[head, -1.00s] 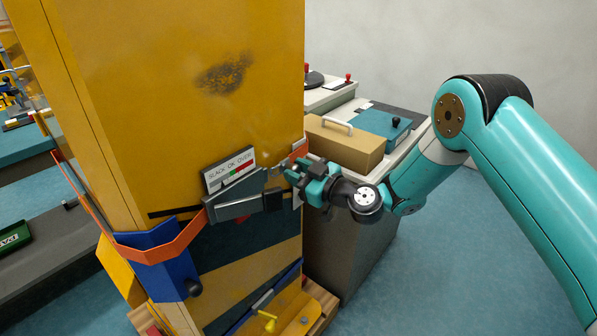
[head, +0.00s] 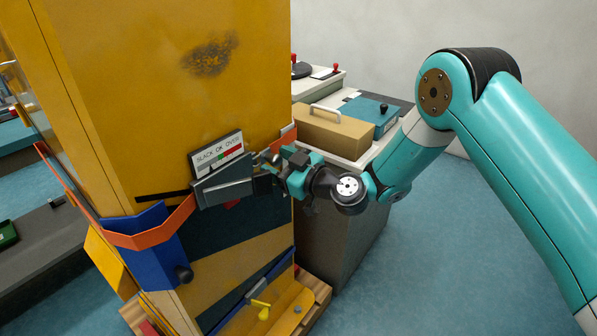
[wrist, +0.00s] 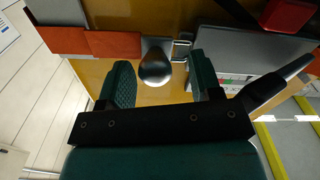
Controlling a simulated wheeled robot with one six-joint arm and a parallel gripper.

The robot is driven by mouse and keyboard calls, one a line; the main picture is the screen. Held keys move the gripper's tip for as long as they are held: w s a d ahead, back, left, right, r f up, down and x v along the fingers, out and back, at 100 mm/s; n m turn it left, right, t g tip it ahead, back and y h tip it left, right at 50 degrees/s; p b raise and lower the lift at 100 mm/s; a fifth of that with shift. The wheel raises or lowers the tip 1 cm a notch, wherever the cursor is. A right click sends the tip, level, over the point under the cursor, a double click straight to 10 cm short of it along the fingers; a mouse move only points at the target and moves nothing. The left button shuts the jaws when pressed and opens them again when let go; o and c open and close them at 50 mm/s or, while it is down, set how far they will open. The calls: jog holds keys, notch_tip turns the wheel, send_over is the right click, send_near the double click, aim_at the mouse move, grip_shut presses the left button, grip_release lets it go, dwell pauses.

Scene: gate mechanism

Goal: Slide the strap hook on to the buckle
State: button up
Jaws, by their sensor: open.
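An orange strap (head: 150,236) runs around a tall yellow block. Its short right-hand end (head: 288,133) shows behind my gripper (head: 268,163). The dark grey buckle (head: 222,190) sits on the block's front face, left of my gripper. In the wrist view, my gripper (wrist: 162,78) is open, with a green finger on each side of a rounded silver knob (wrist: 155,67). The knob stands by the metal end of the orange strap (wrist: 110,45). A small metal loop (wrist: 181,49) lies just right of it, towards the buckle. I cannot tell whether hook and loop touch.
A sign reading "SLACK OK OVER" (head: 217,155) stands above the buckle. A blue corner guard (head: 152,250) holds the strap at the left edge. A bench with a tan case (head: 330,134) and a teal box (head: 370,116) stands behind right. Floor at right is clear.

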jog(key=b+v, duration=1.5)
jog(key=v, duration=0.2)
jog(key=shift+s+a, duration=0.1)
